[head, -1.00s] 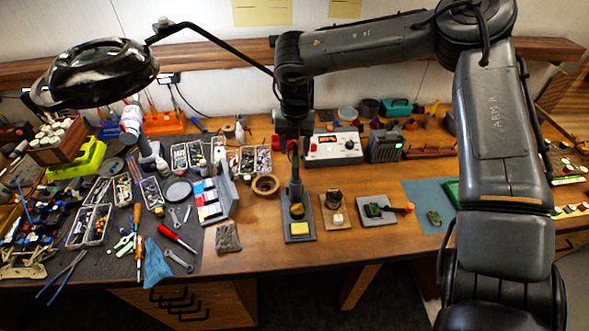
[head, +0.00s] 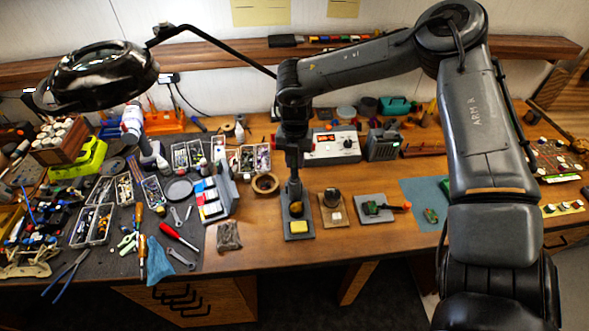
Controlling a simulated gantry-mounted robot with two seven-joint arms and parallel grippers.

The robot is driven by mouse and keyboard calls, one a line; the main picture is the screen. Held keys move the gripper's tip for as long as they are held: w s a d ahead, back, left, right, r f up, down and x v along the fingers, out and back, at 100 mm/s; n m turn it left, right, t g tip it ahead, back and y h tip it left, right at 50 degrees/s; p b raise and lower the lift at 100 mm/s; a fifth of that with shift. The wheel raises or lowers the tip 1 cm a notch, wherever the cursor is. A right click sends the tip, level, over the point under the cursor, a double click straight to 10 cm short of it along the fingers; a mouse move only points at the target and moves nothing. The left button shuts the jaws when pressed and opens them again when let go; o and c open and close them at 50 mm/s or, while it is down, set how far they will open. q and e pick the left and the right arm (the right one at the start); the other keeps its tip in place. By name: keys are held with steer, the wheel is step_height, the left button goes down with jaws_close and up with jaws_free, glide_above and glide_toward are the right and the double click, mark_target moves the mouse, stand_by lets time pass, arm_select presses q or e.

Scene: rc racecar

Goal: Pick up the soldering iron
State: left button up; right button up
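The soldering iron stand (head: 299,228) is a dark plate with a yellow sponge on the worktop, in the middle of the head view. A dark upright holder (head: 296,195) rises from it. My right gripper (head: 293,160) points down directly above this holder, where the iron's handle stands. The gripper hides most of the handle, and whether its fingers are open or closed around it is too small to tell. My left gripper is out of view.
A white soldering station (head: 334,147) with a red display stands just behind. A tape ring (head: 265,183) and tilted rack (head: 213,200) lie left; small boards (head: 333,209) lie right. A magnifier lamp (head: 103,73) hangs at the upper left. Clutter covers the left mat.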

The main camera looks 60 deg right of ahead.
jaws_close()
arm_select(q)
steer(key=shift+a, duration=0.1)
arm_select(e)
steer(key=shift+r, duration=0.2)
